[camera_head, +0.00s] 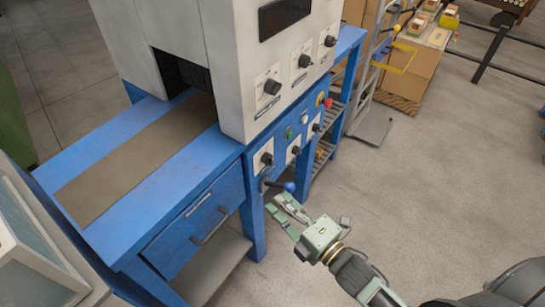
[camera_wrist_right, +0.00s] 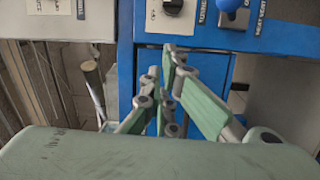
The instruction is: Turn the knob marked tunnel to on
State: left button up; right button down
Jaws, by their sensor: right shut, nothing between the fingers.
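The grey machine on the blue bench carries several dark knobs on white plates. Three are on the upper housing: the left (camera_head: 271,86), middle (camera_head: 304,61) and right (camera_head: 330,41) knobs. Three more are on the blue lower panel: the left (camera_head: 266,158), middle (camera_head: 295,150) and right (camera_head: 316,127) knobs. The labels are too small to tell surely which is marked tunnel. My right gripper (camera_head: 276,205) is shut and empty, below the lower panel near the blue-ended lever (camera_head: 289,187). In the right wrist view its fingers (camera_wrist_right: 168,75) are below a dark knob (camera_wrist_right: 173,5). My left gripper is not in view.
The blue-ended lever also shows in the wrist view (camera_wrist_right: 233,4), right of the knob. A drawer with a bar handle (camera_head: 209,227) is left of my gripper. A red button (camera_head: 327,103) is on the panel's right. Grey floor (camera_head: 430,180) is open to the right.

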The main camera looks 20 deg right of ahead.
jog(key=p, duration=0.2)
send_near(256, 159)
jog(key=shift+n, duration=0.3)
jog(key=w+a, duration=0.1)
jog(key=w, duration=0.1)
jog(key=w+a, duration=0.1)
jog(key=a, duration=0.1)
jog(key=shift+w+a+f, duration=0.15)
jog(key=shift+w+a, duration=0.05)
jog(key=shift+w, duration=0.2)
jog(key=shift+w+d, duration=0.3)
jog(key=shift+d, duration=0.15)
jog(key=shift+w+d+m+p, duration=0.1)
jog(key=shift+d+m+p, duration=0.1)
jog(key=shift+m+p, duration=0.15)
